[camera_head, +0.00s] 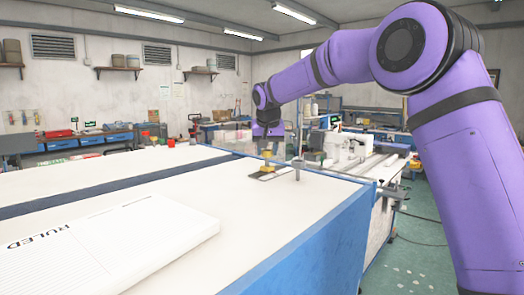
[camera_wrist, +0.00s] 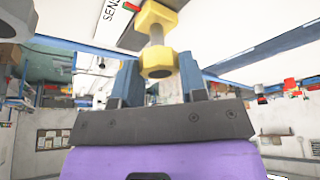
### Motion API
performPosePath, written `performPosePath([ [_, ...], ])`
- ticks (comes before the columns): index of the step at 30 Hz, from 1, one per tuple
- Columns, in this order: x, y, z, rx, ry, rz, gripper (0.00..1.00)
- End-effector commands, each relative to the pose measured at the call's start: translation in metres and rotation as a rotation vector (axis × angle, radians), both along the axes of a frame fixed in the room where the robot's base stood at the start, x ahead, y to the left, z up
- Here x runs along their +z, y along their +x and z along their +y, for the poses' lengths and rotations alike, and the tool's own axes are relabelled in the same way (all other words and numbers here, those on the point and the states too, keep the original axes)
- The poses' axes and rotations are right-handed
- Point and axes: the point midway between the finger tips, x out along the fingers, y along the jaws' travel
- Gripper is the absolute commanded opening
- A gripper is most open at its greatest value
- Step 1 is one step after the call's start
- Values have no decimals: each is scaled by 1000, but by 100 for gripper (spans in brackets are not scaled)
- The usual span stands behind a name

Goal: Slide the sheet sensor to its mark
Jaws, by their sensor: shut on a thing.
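The sheet sensor is a yellow piece with a thick head and a grey neck; in the wrist view its yellow head (camera_wrist: 157,63) sits between the two blue fingers. My gripper (camera_wrist: 160,78) is shut on it. In the head view the yellow sensor (camera_head: 267,168) stands on a dark flat plate (camera_head: 258,177) near the far right corner of the white table, with my gripper (camera_head: 268,150) right above it. A white label reading "SENS" (camera_wrist: 108,18) lies beside the dark strip in the wrist view; the rest of the word is cut off. I cannot make out the mark.
A grey post (camera_head: 298,170) stands just right of the plate. A white block marked "RULED" (camera_head: 120,245) lies at the near left of the white table (camera_head: 190,188). A dark groove (camera_head: 120,187) crosses the table. White machinery (camera_head: 345,145) stands beyond the right edge.

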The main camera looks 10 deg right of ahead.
Motion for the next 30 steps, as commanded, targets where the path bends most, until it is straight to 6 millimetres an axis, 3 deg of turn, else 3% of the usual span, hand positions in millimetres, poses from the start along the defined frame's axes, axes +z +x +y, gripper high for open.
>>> performPosePath([
  [8,1,4,-6,-1,0,-3,11],
  [9,1,4,-6,-1,0,-3,41],
  [12,1,4,-6,-1,0,-2,64],
  [23,4,3,-5,0,0,-2,65],
  [30,36,-10,-4,-1,1,-6,65],
])
